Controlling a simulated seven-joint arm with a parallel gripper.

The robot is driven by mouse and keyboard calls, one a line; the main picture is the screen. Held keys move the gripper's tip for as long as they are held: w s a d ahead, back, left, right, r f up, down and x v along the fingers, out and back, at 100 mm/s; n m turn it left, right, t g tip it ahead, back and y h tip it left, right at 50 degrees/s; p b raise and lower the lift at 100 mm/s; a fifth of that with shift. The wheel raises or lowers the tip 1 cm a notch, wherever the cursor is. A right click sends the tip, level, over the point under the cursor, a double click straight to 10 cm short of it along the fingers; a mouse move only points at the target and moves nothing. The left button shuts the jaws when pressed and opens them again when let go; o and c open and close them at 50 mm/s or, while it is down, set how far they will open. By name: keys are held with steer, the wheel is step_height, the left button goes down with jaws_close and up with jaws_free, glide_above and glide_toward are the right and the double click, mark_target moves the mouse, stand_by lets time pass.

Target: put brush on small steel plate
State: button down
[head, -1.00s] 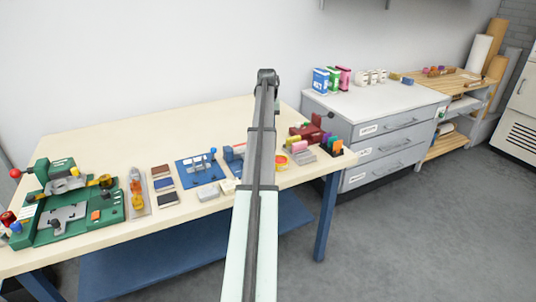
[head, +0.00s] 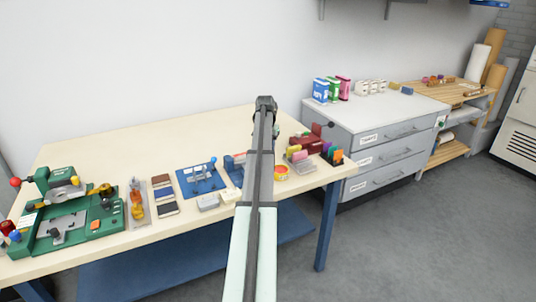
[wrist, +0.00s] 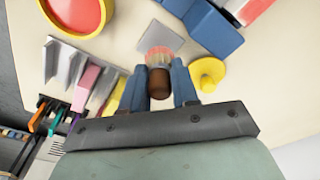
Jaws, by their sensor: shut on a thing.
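In the wrist view my gripper (wrist: 158,67) has its two blue fingers on either side of a brush with a brown handle (wrist: 159,83) and pale, reddish bristles. The fingers are shut on it. The small steel plate (wrist: 161,34) is a flat grey square just beyond the bristles. The bristle end overlaps its near edge in the picture; I cannot tell whether they touch. In the head view my arm hides the gripper, brush and plate.
A yellow hooked piece (wrist: 207,74) lies close right of the fingers. A blue block (wrist: 212,27) stands beyond it. A red and yellow round tin (wrist: 77,14) and a grey slotted holder (wrist: 66,66) are left. The light workbench (head: 120,140) is clear at the back.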

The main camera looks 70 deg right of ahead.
steer(key=shift+f, duration=1.65)
steer(key=shift+f, duration=0.15)
steer(key=c, duration=0.8)
jaws_free()
steer(key=shift+c, duration=0.2)
step_height(320, 180, up, 12)
steer(key=a, duration=0.1)
steer(key=shift+a, duration=0.15)
steer(key=shift+w, duration=0.1)
